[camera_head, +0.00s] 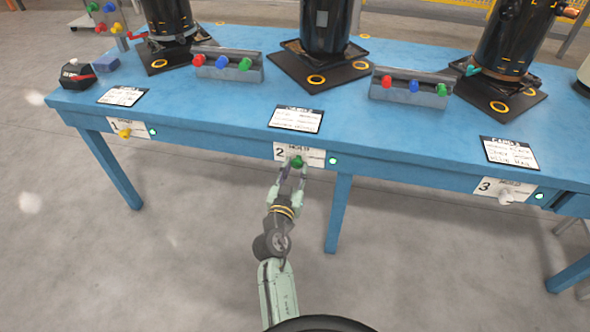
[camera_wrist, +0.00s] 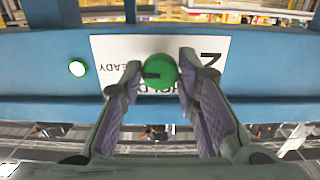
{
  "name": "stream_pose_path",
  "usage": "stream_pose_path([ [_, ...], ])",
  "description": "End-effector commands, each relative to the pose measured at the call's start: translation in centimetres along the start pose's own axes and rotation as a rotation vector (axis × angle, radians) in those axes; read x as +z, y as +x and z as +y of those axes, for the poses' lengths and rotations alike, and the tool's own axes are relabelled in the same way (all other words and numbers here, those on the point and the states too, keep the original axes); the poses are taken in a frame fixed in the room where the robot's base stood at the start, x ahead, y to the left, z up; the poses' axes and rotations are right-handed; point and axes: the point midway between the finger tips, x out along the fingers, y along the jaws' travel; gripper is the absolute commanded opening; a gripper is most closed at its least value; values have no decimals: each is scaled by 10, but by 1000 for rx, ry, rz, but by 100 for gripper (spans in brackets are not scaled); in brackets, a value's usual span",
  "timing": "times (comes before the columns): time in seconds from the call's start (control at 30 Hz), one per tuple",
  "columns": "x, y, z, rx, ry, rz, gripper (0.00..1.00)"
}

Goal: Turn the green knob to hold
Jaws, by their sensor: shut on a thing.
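The green knob (camera_head: 297,161) sits on the white station 2 plate (camera_head: 284,152) on the blue table's front edge. In the wrist view the knob (camera_wrist: 163,66) is round and its dark mark points left, toward the upside-down word READY. Another word on the plate, below the knob in that view, is partly hidden. My gripper (camera_head: 293,171) reaches up to the knob from the front. In the wrist view its two fingers (camera_wrist: 159,73) stand on either side of the knob, shut on it.
A green lamp (camera_wrist: 77,68) glows beside the plate. A yellow knob (camera_head: 124,133) is at station 1 and a white knob (camera_head: 506,196) at station 3. Grey trays of coloured knobs (camera_head: 228,65) and dark cylinders stand on the table (camera_head: 200,120). The floor in front is clear.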

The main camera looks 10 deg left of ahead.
Motion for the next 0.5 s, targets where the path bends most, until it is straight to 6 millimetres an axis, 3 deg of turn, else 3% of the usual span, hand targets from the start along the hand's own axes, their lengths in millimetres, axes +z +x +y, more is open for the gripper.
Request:
stream_pose_path([
  [0.23,0,0,0,-1,0,1,1],
  [0.5,0,0,0,-1,-31,1,1],
])
